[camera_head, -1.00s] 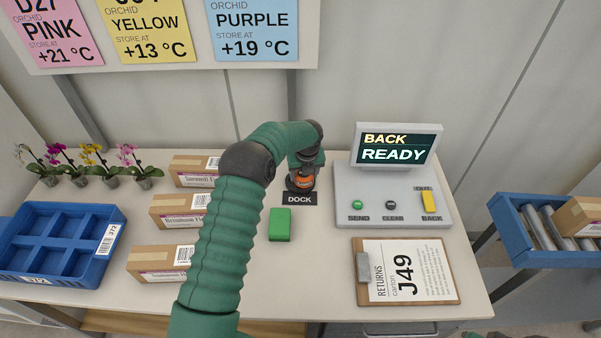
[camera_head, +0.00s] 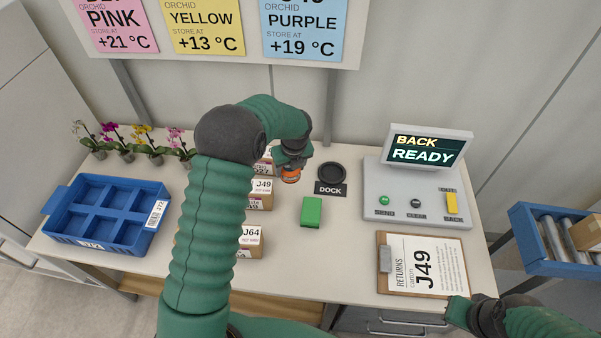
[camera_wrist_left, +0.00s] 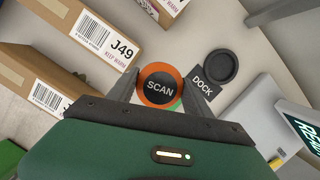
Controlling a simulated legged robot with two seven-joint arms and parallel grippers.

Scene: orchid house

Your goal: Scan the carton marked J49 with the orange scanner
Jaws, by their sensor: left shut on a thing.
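My left gripper (camera_head: 291,164) is shut on the orange scanner (camera_head: 290,177), held in the air to the left of the empty dock (camera_head: 331,175). In the left wrist view the scanner (camera_wrist_left: 160,88) shows a black face reading SCAN between the fingers. The carton marked J49 (camera_head: 261,198) is the middle one of a row of cartons, partly hidden by my left arm. Its barcode label (camera_wrist_left: 90,36) faces up in the left wrist view, left of the scanner and apart from it. My right gripper (camera_head: 458,312) is at the lower right, its fingers unclear.
A carton marked J64 (camera_head: 249,239) stands nearer, another carton behind. A green block (camera_head: 311,212) lies below the dock. The console (camera_head: 426,183) reads BACK READY; a clipboard (camera_head: 421,264) shows J49. A blue crate (camera_head: 105,220) and several orchids stand left.

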